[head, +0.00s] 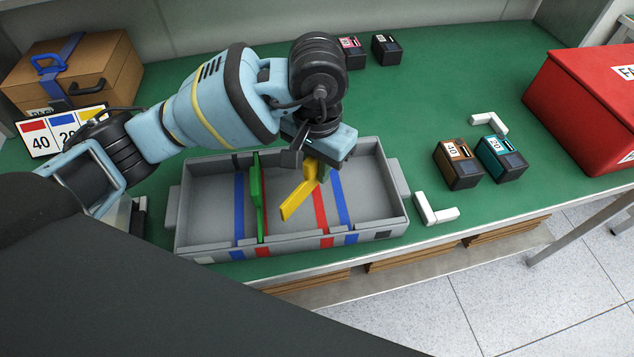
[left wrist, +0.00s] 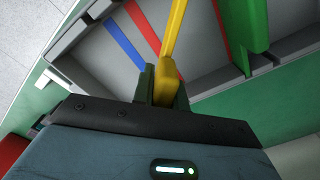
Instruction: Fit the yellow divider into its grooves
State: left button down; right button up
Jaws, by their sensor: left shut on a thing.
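The yellow divider (head: 299,200) is held in my left gripper (head: 311,163), above the grey tray (head: 190,244). It is tilted and lies at an angle to the red stripe (head: 320,208) on the tray floor. In the left wrist view, the yellow divider (left wrist: 174,35) runs away from the closed fingers of my left gripper (left wrist: 163,85). The green divider (head: 257,196) stands across the tray, left of the yellow one, next to a blue stripe (head: 239,207). My right gripper is not in view.
White corner brackets (head: 437,212) sit by the tray's right side. Brown (head: 457,163) and teal (head: 501,158) boxes stand further right, near a red case (head: 590,110). A wooden case (head: 75,75) and a colour card (head: 58,130) are at left.

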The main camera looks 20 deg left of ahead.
aim_at(317, 184)
pick_arm(q)
jog(key=shift+f, duration=2.4)
jog(key=shift+f, duration=0.2)
jog(key=c, duration=1.4)
grip_release()
notch_tip(317, 184, up, 12)
jog(key=shift+r, duration=0.2)
